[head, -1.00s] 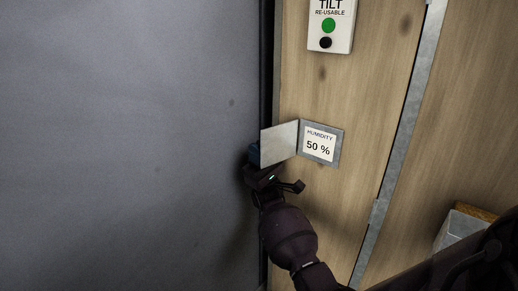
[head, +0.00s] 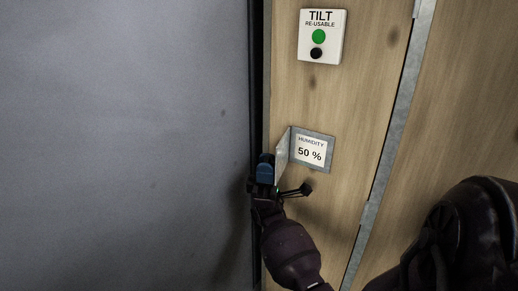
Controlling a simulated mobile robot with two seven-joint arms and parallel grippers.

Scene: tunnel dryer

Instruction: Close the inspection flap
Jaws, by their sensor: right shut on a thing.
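The inspection flap (head: 283,156) is a thin light grey plate hinged at the left edge of a grey frame. It stands out from the wooden panel, partly open. The frame surrounds a white card (head: 311,151) reading "HUMIDITY 50 %", which is uncovered. My right gripper (head: 265,168) is at the flap's free left edge, its blue fingertips shut on the flap. The fingers hide the lower part of that edge. My left gripper is not in view.
A white tilt indicator (head: 321,37) with a green and a black dot is fixed above the flap on the wooden panel (head: 345,100). A metal strip (head: 395,135) runs down the panel to the right. A large plain grey surface (head: 120,140) fills the left.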

